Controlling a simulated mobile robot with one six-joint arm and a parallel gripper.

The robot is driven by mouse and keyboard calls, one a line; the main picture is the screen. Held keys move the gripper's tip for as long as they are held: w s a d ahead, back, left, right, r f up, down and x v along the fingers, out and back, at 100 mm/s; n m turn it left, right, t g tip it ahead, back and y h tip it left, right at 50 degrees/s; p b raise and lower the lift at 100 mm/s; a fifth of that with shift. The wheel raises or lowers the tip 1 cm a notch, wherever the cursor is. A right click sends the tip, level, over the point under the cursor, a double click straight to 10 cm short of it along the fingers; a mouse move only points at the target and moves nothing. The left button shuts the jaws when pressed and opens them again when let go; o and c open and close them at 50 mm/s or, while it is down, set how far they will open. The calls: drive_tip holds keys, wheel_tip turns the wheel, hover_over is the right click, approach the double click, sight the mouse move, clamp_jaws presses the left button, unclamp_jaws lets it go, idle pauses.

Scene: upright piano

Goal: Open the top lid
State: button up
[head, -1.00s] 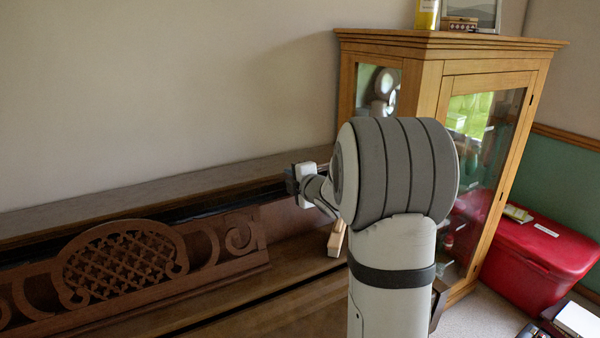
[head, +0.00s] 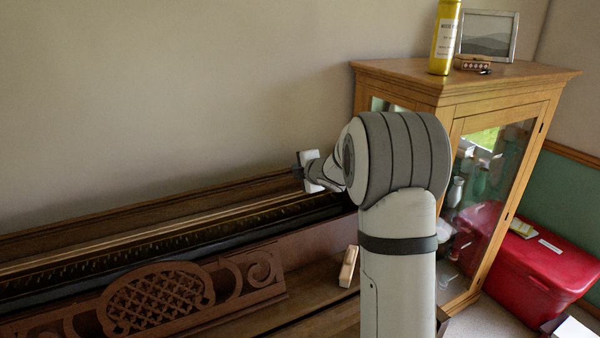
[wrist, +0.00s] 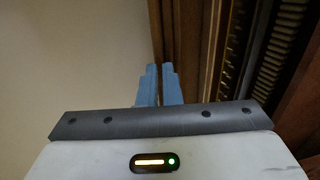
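The piano's top lid (head: 130,217) is a long brown board, tilted up along the wall at the back of the piano (head: 330,290). The dark inside with a row of small pins (head: 150,247) shows below it. My gripper (head: 298,178) is at the lid's right part, near its upper edge. In the wrist view the two blue fingers (wrist: 160,85) are close together with only a thin gap, and their tips are at the lid (wrist: 185,45). I cannot tell whether the tips touch it. I see nothing held between them.
A carved music panel (head: 160,300) stands at the piano's front. A wooden block (head: 348,267) is on the piano beside my arm. A glass-fronted cabinet (head: 470,100) with a yellow bottle (head: 444,38) and a picture frame (head: 488,36) on top stands at right, near a red box (head: 545,265).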

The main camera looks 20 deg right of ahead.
drive_tip(key=shift+o, duration=0.6)
drive_tip(key=shift+s+f, duration=0.1)
drive_tip(key=shift+s, duration=0.05)
drive_tip(key=o, duration=0.4)
drive_tip(key=shift+s+a+f, duration=0.1)
drive_tip(key=shift+s+f, duration=0.05)
drive_tip(key=s+r+p, duration=0.1)
drive_tip(key=s+r, duration=0.1)
drive_tip(key=s+d+r+p, duration=0.1)
drive_tip(key=s, duration=0.1)
drive_tip(key=s+r+p, duration=0.1)
drive_tip(key=s+r, duration=0.1)
drive_tip(key=shift+s+d+r, duration=0.15)
drive_tip(key=shift+d+r, duration=0.1)
drive_tip(key=shift+r, duration=0.05)
drive_tip(key=v, duration=0.7)
drive_tip(key=shift+s+r, duration=0.15)
drive_tip(key=shift+s, duration=0.25)
idle(0.4)
